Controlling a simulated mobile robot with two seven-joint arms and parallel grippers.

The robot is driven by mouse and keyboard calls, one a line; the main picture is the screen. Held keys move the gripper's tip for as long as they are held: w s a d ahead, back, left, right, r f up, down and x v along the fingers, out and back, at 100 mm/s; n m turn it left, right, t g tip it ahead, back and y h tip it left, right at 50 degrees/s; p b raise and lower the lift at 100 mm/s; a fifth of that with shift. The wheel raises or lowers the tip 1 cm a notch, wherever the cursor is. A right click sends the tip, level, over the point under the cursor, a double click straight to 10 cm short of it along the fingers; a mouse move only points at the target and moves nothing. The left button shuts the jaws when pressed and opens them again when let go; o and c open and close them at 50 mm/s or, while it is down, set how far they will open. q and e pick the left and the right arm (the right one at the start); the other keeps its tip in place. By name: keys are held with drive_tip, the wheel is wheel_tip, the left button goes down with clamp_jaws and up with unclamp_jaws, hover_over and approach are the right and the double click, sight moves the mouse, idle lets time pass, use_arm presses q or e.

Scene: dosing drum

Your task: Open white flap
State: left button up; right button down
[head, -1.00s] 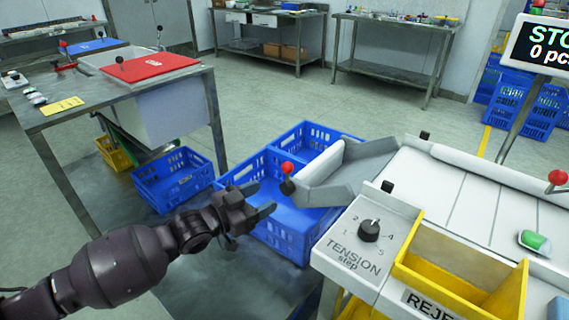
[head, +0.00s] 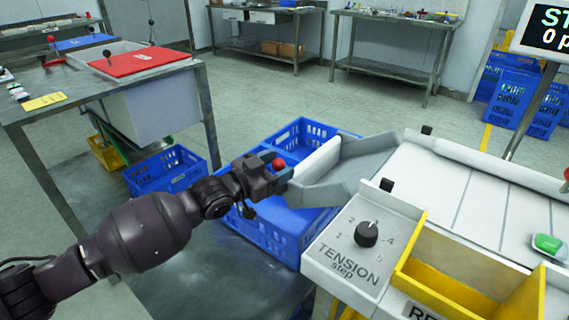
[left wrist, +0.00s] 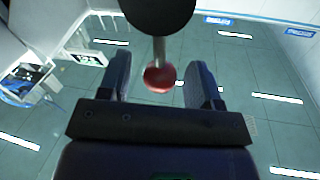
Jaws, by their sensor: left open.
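The white flap (head: 318,160) stands upright on edge in the grey chute (head: 345,175), above the blue crates. A red ball knob (head: 279,163) shows at the chute's left end, partly beside my left gripper (head: 280,179). In the left wrist view, the knob (left wrist: 160,76) hangs on a metal stem from a black base. It appears between the two separated fingers of my left gripper (left wrist: 161,82); I see no finger touching it. The left gripper is open. My right gripper is in neither view.
A blue divided crate (head: 285,235) stands below the chute. The white machine carries a tension dial (head: 366,234) and a yellow bin (head: 450,285). A metal table with a red lid (head: 135,62) stands at the left. Floor is clear behind the chute.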

use_arm(q)
drive_tip(key=shift+x, duration=1.2)
clamp_jaws()
